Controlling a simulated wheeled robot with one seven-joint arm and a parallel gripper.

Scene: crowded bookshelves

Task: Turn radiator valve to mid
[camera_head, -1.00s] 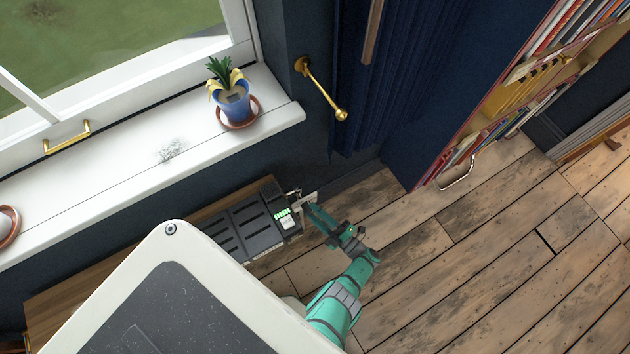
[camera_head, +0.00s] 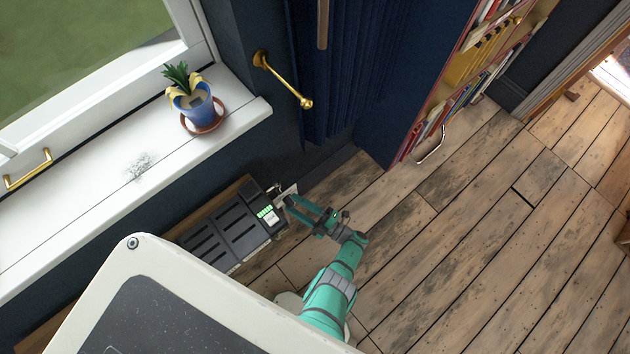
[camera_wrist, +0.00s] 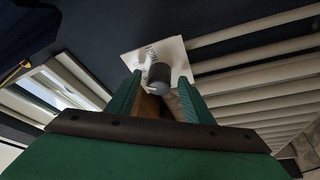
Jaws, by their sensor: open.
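My gripper (camera_wrist: 160,88) is open, with one green finger on each side of the knob's lower part. I cannot tell whether either finger touches it. In the head view my gripper (camera_head: 290,207) reaches to the right end of the dark radiator unit (camera_head: 220,232), beside its green-lit panel. The valve is too small there to read its setting.
White radiator bars (camera_wrist: 255,75) run close on the right in the wrist view. A white sill (camera_head: 150,165) with a blue plant pot (camera_head: 195,106) overhangs the unit. A brass holdback (camera_head: 285,82) sticks out from the wall. Wooden floor (camera_head: 450,240) is open to the right.

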